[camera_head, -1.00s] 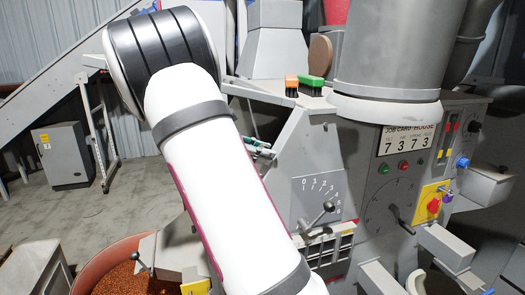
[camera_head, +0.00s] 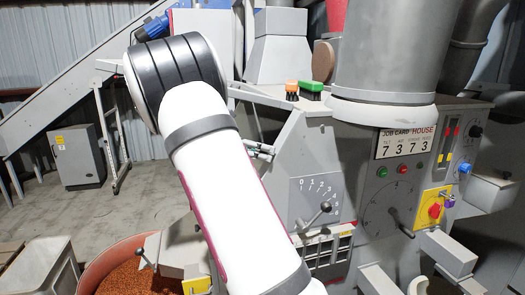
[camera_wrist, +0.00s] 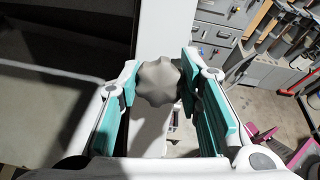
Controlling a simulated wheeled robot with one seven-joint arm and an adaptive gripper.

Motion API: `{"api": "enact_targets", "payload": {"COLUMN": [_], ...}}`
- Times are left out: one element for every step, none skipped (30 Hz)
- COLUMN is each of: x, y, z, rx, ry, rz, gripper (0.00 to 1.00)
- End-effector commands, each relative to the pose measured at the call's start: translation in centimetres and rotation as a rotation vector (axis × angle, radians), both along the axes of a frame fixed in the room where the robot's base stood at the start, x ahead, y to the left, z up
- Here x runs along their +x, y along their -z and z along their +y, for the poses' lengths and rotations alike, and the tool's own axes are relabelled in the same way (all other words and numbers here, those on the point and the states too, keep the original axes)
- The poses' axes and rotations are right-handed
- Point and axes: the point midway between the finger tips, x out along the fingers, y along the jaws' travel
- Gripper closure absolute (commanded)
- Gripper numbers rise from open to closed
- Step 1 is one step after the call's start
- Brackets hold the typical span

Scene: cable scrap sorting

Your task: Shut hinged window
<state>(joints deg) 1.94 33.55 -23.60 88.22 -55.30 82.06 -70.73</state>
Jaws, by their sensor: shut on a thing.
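In the wrist view my gripper (camera_wrist: 159,68) has its teal-padded fingers on both sides of a grey lobed knob (camera_wrist: 160,84), shut on it. The knob sits in front of a pale upright strip (camera_wrist: 166,30). A dark flat panel (camera_wrist: 50,85) lies left of the strip; I cannot tell whether it is the hinged window. In the head view my white arm crosses the middle.
The grey machine (camera_head: 300,160) fills the right, with a dial lever (camera_head: 325,207), a job card (camera_head: 405,142) and protruding blocks. A reddish tub (camera_head: 97,272) of granules stands below my arm. A grey cabinet (camera_head: 78,157) stands on open floor at the left.

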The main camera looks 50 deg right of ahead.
Motion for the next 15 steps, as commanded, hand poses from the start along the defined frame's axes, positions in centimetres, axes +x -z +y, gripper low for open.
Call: {"api": "enact_targets", "payload": {"x": [0.06,0.07,0.07,0.07,0.08,0.06,0.06,0.06,0.05,0.05,0.04,0.04,0.03,0.03,0.02], "y": [-0.09,-0.09,-0.08,-0.08,-0.09,-0.09,-0.09,-0.09,-0.09,-0.08,-0.07,-0.07,-0.05,-0.05,-0.05], "z": [-0.02,-0.02,-0.02,-0.02,-0.01,-0.02,-0.02,-0.02,-0.01,-0.01,-0.01,-0.01,0.0,0.0,0.0], "rx": [-0.002,-0.002,-0.003,-0.003,-0.003,-0.003,-0.003,-0.003,-0.003,-0.003,-0.003,-0.003,-0.002,-0.002,-0.002], "ry": [-0.002,-0.002,-0.001,-0.001,-0.001,-0.001,-0.001,-0.001,0.0,0.0,0.0,0.0,0.001,0.001,0.001], "rz": [-0.001,-0.001,-0.001,-0.001,-0.001,-0.001,-0.002,-0.002,-0.002,-0.002,-0.002,-0.002,-0.002,-0.002,-0.002], "gripper": [1.0,1.0,1.0,1.0,1.0,1.0,0.63,0.56,0.47,0.47,0.47,0.47,0.47,0.47,0.47]}}
